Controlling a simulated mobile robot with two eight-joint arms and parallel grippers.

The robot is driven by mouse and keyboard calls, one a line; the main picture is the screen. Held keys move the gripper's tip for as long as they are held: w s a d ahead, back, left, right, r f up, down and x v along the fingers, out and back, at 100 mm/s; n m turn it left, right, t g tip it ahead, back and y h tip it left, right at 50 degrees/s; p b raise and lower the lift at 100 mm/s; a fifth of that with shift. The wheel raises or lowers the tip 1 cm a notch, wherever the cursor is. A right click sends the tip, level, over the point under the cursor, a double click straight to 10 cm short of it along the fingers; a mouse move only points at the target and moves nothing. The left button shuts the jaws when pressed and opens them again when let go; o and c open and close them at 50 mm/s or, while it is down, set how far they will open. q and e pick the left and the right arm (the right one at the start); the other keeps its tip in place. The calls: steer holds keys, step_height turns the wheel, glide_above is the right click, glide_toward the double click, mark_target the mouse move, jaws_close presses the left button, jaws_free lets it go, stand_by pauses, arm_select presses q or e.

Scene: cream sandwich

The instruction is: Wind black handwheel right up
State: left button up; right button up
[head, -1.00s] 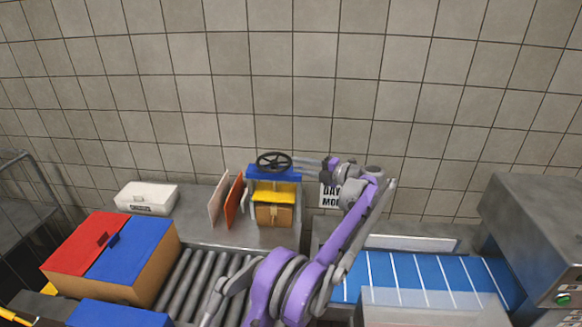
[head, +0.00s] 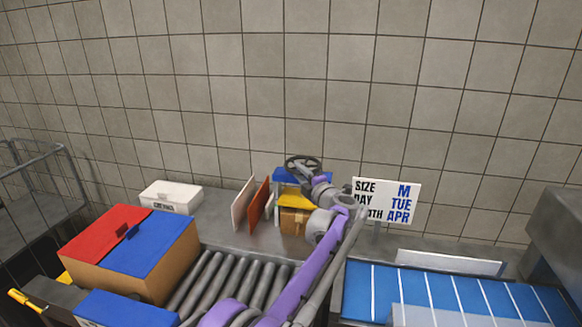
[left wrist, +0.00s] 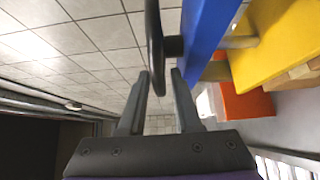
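The black handwheel (head: 302,163) sits on top of a small press with a blue top plate (head: 287,178), yellow plate (head: 290,201) and brown block (head: 294,221). My left gripper (head: 309,174) is at the wheel's near right side in the head view, partly hiding the press. In the left wrist view, the handwheel (left wrist: 154,35) is edge-on, with its rim between the two spread fingers of my left gripper (left wrist: 160,76). The fingers look apart from the rim. The blue plate (left wrist: 208,35) and yellow plate (left wrist: 270,45) are to the right. My right gripper is out of view.
Upright orange (head: 260,203) and pale (head: 243,204) boards stand left of the press. A sign (head: 387,200) stands to its right. A white box (head: 171,197), roller conveyor (head: 205,283), red-and-blue-topped box (head: 125,277) and blue belt (head: 465,296) are around it.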

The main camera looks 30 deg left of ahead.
arm_select(q)
steer(key=shift+x, duration=2.35)
steer(key=shift+s, duration=0.1)
jaws_close()
